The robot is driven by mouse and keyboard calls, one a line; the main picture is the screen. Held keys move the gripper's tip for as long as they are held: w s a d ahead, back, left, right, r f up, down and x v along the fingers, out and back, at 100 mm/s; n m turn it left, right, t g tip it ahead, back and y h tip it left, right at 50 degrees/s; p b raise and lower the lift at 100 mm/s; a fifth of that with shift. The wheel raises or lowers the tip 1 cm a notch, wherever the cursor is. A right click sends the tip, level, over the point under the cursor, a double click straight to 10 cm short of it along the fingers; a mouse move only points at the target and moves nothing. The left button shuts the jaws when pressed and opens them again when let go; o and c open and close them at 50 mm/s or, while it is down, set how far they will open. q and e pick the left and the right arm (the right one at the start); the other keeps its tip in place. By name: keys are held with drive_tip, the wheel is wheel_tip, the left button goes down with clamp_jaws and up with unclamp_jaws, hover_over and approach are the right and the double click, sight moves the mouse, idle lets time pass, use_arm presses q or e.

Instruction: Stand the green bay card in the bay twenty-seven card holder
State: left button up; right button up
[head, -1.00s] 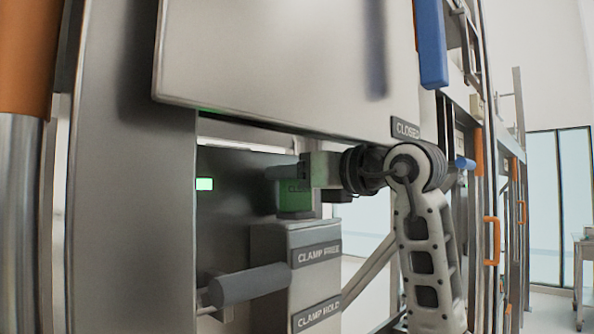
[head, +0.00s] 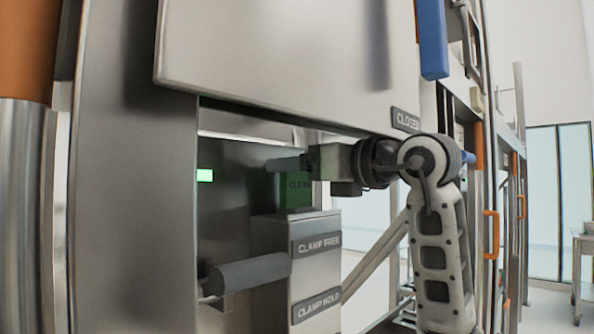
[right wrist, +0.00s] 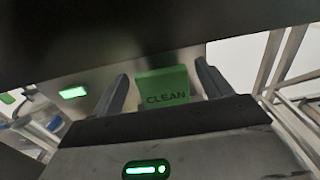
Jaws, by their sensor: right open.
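The green bay card (head: 296,193), lettered "CLEAN", stands upright on top of a grey post (head: 268,232). A separate card holder cannot be made out at its foot. My right gripper (head: 286,164) reaches in from the right at the height of the card's top edge. In the right wrist view the card (right wrist: 163,89) shows between the two spread fingers of the gripper (right wrist: 162,72), with a gap on each side. The gripper is open. My left gripper is in neither view.
A large grey panel (head: 290,60) hangs over the opening, close above my right gripper. A grey handle (head: 250,275) sticks out below, beside the "CLAMP FREE" (head: 316,244) and "CLAMP HOLD" (head: 316,304) labels. A green light (head: 204,176) glows at left.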

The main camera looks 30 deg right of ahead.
drive_tip(key=b+v, duration=0.1)
drive_tip(key=v, duration=0.5)
drive_tip(key=shift+f, duration=0.1)
idle(0.3)
